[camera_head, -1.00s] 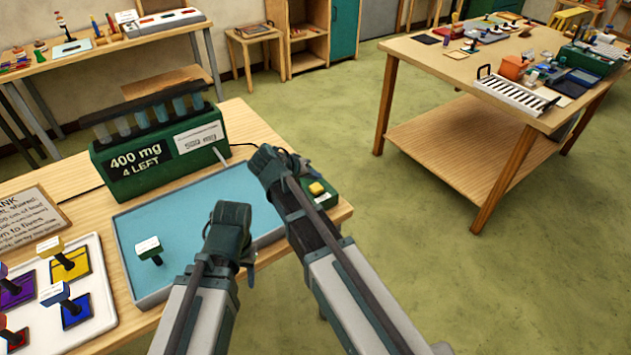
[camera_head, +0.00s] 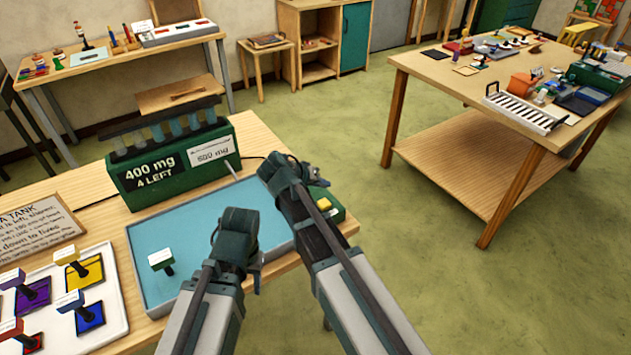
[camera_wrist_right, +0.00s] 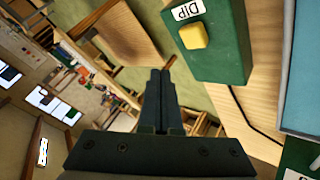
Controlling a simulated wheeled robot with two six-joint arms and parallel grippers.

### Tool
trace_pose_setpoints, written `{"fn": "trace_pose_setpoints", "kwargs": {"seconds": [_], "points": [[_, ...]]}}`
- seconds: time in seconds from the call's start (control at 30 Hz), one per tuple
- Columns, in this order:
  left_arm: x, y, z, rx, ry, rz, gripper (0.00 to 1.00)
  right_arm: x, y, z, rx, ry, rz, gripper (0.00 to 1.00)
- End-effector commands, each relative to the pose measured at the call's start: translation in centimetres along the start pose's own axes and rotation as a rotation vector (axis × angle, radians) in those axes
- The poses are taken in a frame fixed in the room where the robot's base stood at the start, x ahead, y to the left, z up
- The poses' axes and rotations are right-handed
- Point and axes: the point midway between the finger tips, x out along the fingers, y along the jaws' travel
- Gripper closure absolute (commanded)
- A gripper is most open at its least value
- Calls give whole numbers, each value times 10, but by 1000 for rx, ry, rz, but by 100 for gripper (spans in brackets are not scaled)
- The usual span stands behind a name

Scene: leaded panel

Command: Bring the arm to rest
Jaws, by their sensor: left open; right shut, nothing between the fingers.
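My left gripper (camera_head: 250,268) is low over the right part of a blue tray (camera_head: 190,222), on the near wooden table. Its fingers are mostly hidden behind its wrist; it is open and holds nothing that I can see. My right gripper (camera_head: 272,168) is above the tray's far right corner, beside a green box with a yellow button (camera_head: 324,205). In the right wrist view its two fingers (camera_wrist_right: 159,85) are shut together with nothing between them. That view also shows the box's yellow button (camera_wrist_right: 193,36) and a "DIP" label.
A green unit reading "400 mg 4 LEFT" (camera_head: 150,178) stands behind the tray. A white board (camera_head: 118,318) with coloured stamp-like pieces is at left. A cluttered table (camera_head: 440,80) stands right, with open green floor between.

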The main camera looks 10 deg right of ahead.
Motion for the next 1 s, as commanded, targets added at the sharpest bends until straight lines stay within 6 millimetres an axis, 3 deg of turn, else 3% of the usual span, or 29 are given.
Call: {"fn": "trace_pose_setpoints", "kwargs": {"seconds": [0.17, 0.23, 0.37, 0.5, 0.6, 0.7, 0.83, 1.0], "points": [[0, 0, 0, 0, 0, 0, 50, -1, 0, 4, -5, -6, -6, 100], [0, 0, 0, 0, 0, 0, 50, -6, -4, 20, -32, -35, -31, 100], [0, 0, 0, 0, 0, 0, 50, -28, -17, 81, -151, -150, -151, 100], [0, 0, 0, 0, 0, 0, 50, -63, -34, 154, -324, -281, -331, 100], [0, 0, 0, 0, 0, 0, 50, -86, -42, 194, -432, -348, -447, 100], [0, 0, 0, 0, 0, 0, 50, -104, -47, 222, -512, -389, -536, 100], [0, 0, 0, 0, 0, 0, 50, -116, -50, 238, -565, -413, -597, 100], [0, 0, 0, 0, 0, 0, 50, -118, -51, 240, -575, -418, -607, 100]]}}
